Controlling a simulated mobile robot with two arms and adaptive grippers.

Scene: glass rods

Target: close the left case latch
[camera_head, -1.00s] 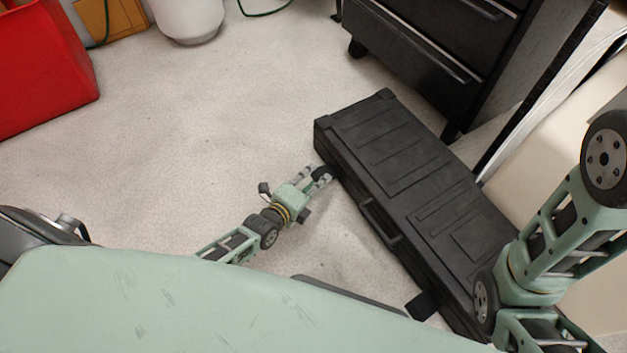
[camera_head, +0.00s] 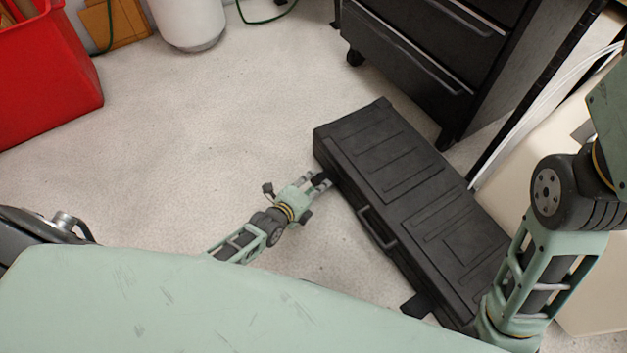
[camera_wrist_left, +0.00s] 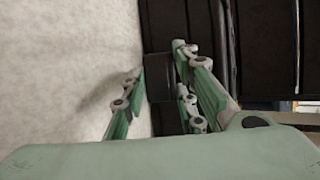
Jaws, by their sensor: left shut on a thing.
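The long black case (camera_head: 420,190) lies on the floor with its lid down. Its left latch (camera_head: 321,179) is a small dark tab on the front side near the far left corner. My left gripper (camera_head: 317,182) is at that latch, its fingers shut around it and partly hiding it. The left wrist view shows the dark latch (camera_wrist_left: 160,90) between my left gripper's fingers (camera_wrist_left: 158,80), against the case side. The other latch (camera_head: 417,305) sticks out from the front near the case's near end. My right arm crosses the right edge; its gripper is out of view.
The case handle (camera_head: 377,228) is on the front side between the latches. A black drawer cabinet (camera_head: 430,50) stands behind the case. A red bin (camera_head: 45,75) and a white container (camera_head: 190,22) are at the far left. The floor left of the case is clear.

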